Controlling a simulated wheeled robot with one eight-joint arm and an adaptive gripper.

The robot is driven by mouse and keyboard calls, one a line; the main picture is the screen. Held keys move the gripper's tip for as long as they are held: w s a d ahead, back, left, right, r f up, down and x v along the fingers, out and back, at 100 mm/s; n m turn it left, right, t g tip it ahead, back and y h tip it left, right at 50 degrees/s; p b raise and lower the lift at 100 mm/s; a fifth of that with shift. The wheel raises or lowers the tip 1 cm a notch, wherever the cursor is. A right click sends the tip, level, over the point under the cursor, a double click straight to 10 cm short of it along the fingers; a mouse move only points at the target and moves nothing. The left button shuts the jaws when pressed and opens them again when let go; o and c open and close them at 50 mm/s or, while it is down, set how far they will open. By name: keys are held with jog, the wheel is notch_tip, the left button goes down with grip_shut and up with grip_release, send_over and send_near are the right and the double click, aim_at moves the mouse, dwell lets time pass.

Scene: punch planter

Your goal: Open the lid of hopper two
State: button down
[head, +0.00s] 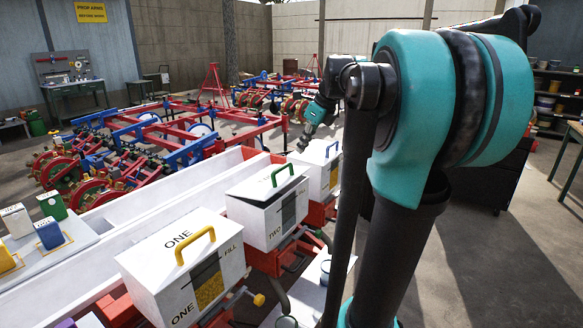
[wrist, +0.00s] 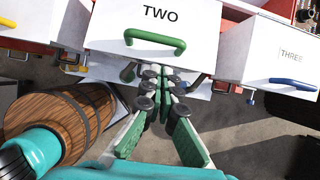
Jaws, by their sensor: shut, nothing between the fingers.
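Hopper two (head: 265,222) is a white box marked TWO, with a green handle (head: 290,172) on its lid (head: 268,187). A dark line shows under the lid's edge in the head view; I cannot tell how far the lid stands ajar. In the wrist view the green handle (wrist: 155,44) shows at the front of the white lid (wrist: 195,15). My gripper (wrist: 165,73) is shut and empty, its fingertips just below the handle in the picture. I cannot tell whether they touch it. In the head view my gripper (head: 304,138) is small and partly hidden by my arm.
Hopper one (head: 170,285), with a yellow handle, stands nearer. Hopper three (head: 318,165) stands beyond; its blue handle (wrist: 293,84) shows in the wrist view. A wooden barrel (wrist: 65,120) stands at the wrist view's left. Red and blue machine frames (head: 150,140) lie behind.

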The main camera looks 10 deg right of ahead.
send_over(285, 179)
jog(key=s+d, duration=0.2)
notch_tip(285, 179, down, 9)
jog(key=shift+w+a+r, duration=0.1)
jog(key=shift+w+a, duration=0.05)
